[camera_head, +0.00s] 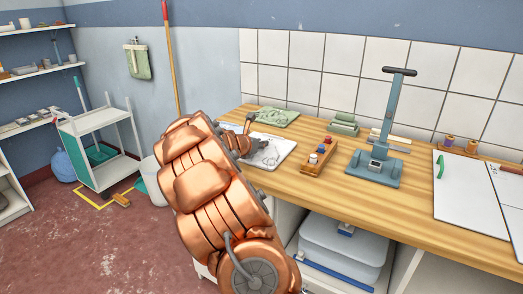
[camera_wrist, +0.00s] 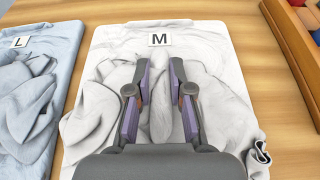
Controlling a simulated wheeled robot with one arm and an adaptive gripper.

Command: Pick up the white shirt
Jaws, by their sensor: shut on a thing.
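The white shirt (camera_wrist: 215,65) lies folded and wrinkled on the wooden worktop, with a tag marked M (camera_wrist: 160,40) at its far edge. In the head view the white shirt (camera_head: 268,157) shows only partly, behind my copper-coloured arm. My gripper (camera_wrist: 161,75) is over the middle of the shirt, with a raised ridge of white cloth pinched between its two fingers. In the head view my gripper (camera_head: 250,128) is small and partly hidden by the arm. Most of the shirt still rests on the worktop.
A light blue shirt (camera_wrist: 35,85) with an L tag lies close on the left. A green folded cloth (camera_head: 274,117) lies behind. A wooden tray of spools (camera_head: 317,158) and a grey-blue press stand (camera_head: 375,168) are to the right. Worktop (camera_head: 300,195) in front is clear.

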